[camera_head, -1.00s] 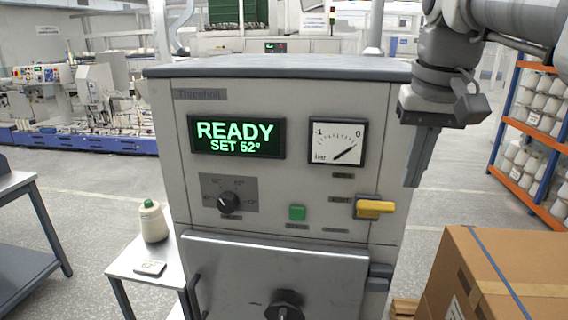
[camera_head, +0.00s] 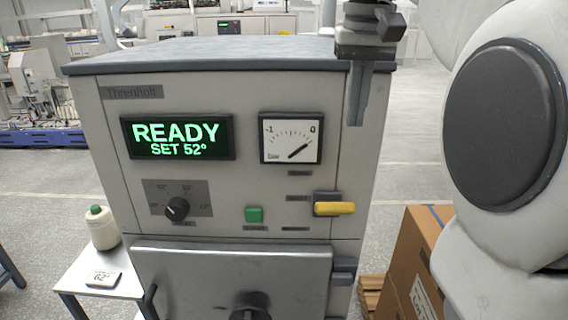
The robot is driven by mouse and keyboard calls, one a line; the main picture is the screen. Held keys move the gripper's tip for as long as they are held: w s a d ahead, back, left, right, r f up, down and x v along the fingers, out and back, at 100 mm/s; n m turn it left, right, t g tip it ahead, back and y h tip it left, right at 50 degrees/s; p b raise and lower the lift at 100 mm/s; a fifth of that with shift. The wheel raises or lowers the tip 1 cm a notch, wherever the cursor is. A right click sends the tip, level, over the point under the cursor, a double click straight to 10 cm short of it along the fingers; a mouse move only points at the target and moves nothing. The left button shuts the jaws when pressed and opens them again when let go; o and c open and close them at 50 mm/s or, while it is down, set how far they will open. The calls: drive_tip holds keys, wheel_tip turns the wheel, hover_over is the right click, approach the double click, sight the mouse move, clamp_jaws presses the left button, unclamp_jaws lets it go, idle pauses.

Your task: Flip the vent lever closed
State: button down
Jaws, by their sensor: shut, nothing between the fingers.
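The vent lever (camera_head: 334,209) is a yellow handle on a dark mount at the right of the grey machine's front panel (camera_head: 230,225). It lies horizontal, pointing right. My gripper (camera_head: 355,122) points down, above the lever and near the panel's upper right corner, beside the gauge. Its fingers are together with nothing between them. It appears apart from the lever.
The panel has a green-lit display (camera_head: 178,137) reading READY SET 52°, a gauge (camera_head: 291,138), a black knob (camera_head: 177,208) and a green button (camera_head: 254,214). A cardboard box (camera_head: 408,255) stands at the right.

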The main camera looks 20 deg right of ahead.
drive_tip(key=b, duration=0.1)
hover_over(332, 208)
drive_tip(key=w+d, duration=0.4)
wheel_tip(332, 208, down, 9)
drive_tip(key=shift+s+a+f+b, duration=0.15)
drive_tip(key=shift+s+f, duration=0.3)
drive_tip(key=shift+f, duration=0.25)
drive_tip(key=shift+s+f+b, duration=0.1)
drive_tip(key=shift+s+f, duration=0.35)
drive_tip(key=shift+f, duration=0.2)
drive_tip(key=shift+s+a+f+b, duration=0.15)
drive_tip(key=shift+s+f, duration=0.3)
drive_tip(key=shift+f, duration=0.25)
drive_tip(key=shift+f+b, duration=0.2)
drive_tip(key=shift+b, duration=0.2)
